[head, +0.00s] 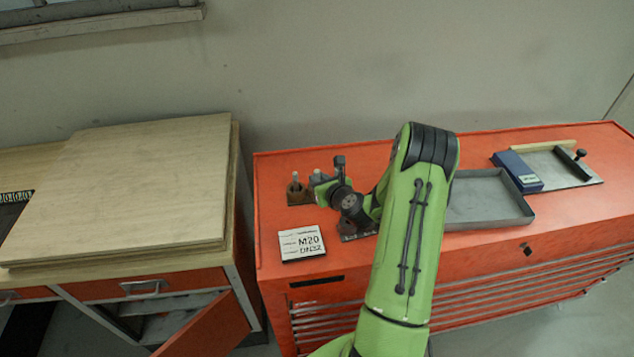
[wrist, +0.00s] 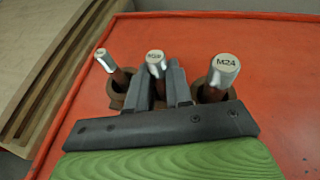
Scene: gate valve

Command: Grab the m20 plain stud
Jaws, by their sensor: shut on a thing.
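In the wrist view three metal studs with pale marked tops stand in brown holders. The middle one, the m20 plain stud (wrist: 156,62), has a marking too blurred to read surely. My gripper (wrist: 163,82) is shut on it, one dark finger on each side. The right stud (wrist: 225,66) reads M24, and a thinner stud (wrist: 104,58) stands on the left with an unreadable top. In the head view my gripper (head: 318,178) is at the brown holders near the back left of the red cabinet, and my wrist hides part of them.
A white card (head: 302,243) reading M20 lies in front of the holders on the red cabinet (head: 480,250). A grey tray (head: 485,200) and a blue box (head: 518,172) lie to the right of my arm. A wooden bench with boards (head: 125,185) stands left.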

